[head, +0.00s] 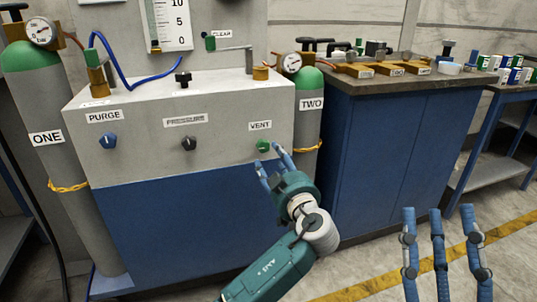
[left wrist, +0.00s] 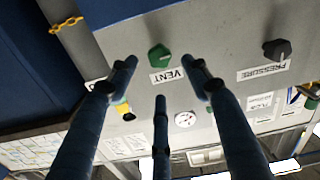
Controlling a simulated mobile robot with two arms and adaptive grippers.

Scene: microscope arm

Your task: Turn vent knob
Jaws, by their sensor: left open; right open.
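The green vent knob (head: 263,146) is on the right of the grey panel's front, under the label VENT (head: 260,126). My left gripper (head: 268,160) is open, its blue fingers close to the knob, in front and slightly below. In the left wrist view the vent knob (left wrist: 159,56) appears upside down, between and beyond the spread fingertips (left wrist: 160,76), with nothing held. Whether any finger touches it I cannot tell. My right gripper (head: 437,213) is open and empty at the lower right, well away from the panel.
The black pressure knob (head: 189,143) and blue purge knob (head: 108,142) sit to the left on the same panel. Gas cylinders ONE (head: 45,110) and TWO (head: 307,125) flank the panel. A blue cabinet (head: 385,150) stands at the right. Open floor lies before it.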

